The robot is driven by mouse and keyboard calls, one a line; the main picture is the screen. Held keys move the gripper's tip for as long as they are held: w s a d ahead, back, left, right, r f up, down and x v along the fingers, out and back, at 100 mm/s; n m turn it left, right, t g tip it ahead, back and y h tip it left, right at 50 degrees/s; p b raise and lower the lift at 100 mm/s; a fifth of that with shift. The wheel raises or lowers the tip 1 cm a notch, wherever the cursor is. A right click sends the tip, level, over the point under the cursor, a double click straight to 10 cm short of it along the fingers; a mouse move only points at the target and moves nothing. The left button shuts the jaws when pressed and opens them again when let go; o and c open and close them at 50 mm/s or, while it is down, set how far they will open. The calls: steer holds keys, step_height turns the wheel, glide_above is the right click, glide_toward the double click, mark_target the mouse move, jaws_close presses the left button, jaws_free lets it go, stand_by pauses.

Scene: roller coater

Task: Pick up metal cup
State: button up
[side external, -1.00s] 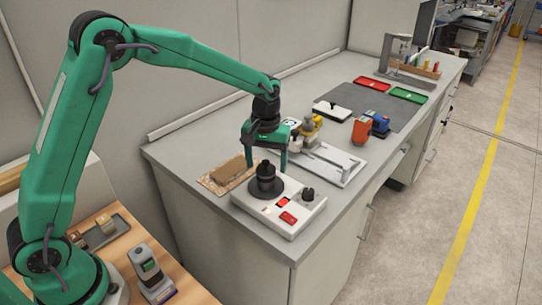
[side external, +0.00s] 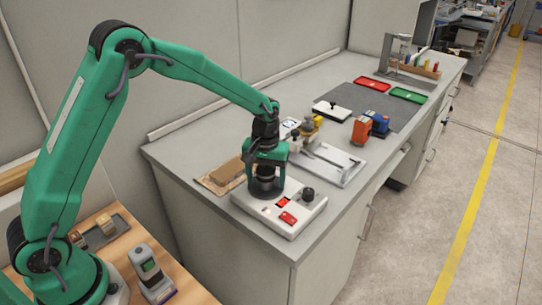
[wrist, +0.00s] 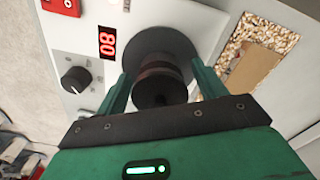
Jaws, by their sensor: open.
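The likely metal cup, a dark stepped cylinder (side external: 265,184), stands upright on a round dark disc on a white bench device (side external: 304,208). The wrist view shows the cylinder (wrist: 158,84) from above, with a brownish band around it, and the dark disc (wrist: 150,38) below it. My gripper (side external: 267,176) is lowered over the cylinder. In the wrist view its green fingers (wrist: 162,70) stand open, one on each side of the cylinder. The side view hides part of the cylinder behind the gripper. I cannot tell whether either finger touches it.
The device has a red display (wrist: 107,42), a black knob (wrist: 75,79) and a red button (side external: 288,218). A tray of granules with a brown block (side external: 228,172) lies to the left. A pale plate (side external: 335,165) and an orange item (side external: 361,132) stand behind.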

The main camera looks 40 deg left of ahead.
steer(key=c, duration=1.2)
steer(key=shift+o, duration=0.2)
steer(key=shift+r, duration=0.15)
steer(key=shift+r, duration=0.4)
step_height(320, 180, up, 3)
steer(key=shift+r, duration=0.15)
steer(key=s+d+r, duration=0.6)
steer(key=s+d, duration=0.1)
steer(key=d, duration=0.2)
steer(key=shift+d+r, duration=0.15)
steer(key=shift+r, duration=0.2)
